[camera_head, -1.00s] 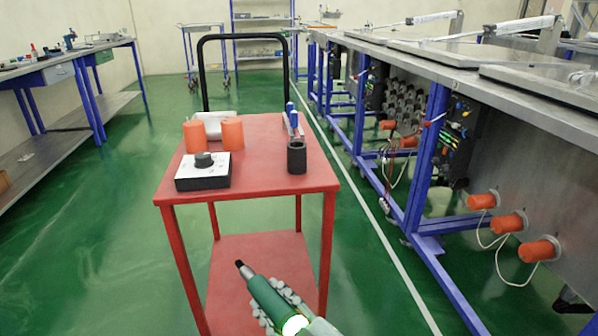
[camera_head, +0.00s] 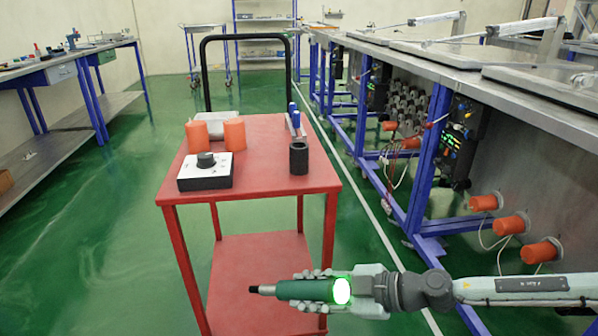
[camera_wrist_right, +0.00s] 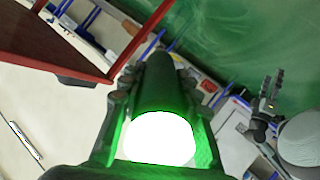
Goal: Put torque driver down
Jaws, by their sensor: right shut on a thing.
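The torque driver (camera_head: 292,290) is a green cylinder with a dark tip at its left end and a bright glowing end at its right. My right gripper (camera_head: 318,289) is shut around it, holding it level in front of the red cart (camera_head: 262,208), lower than its top. In the right wrist view the driver (camera_wrist_right: 165,85) lies between the fingers (camera_wrist_right: 160,110), its glowing end nearest the camera. What looks like my left gripper (camera_wrist_right: 268,105) is at the right of that view, apart from the driver; its opening is unclear.
On the cart top stand two orange cylinders (camera_head: 234,134), a white box with a black knob (camera_head: 205,172), a black socket (camera_head: 299,158) and blue-handled tools (camera_head: 294,118). The cart's top front middle is clear. A long workbench (camera_head: 500,85) runs along the right.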

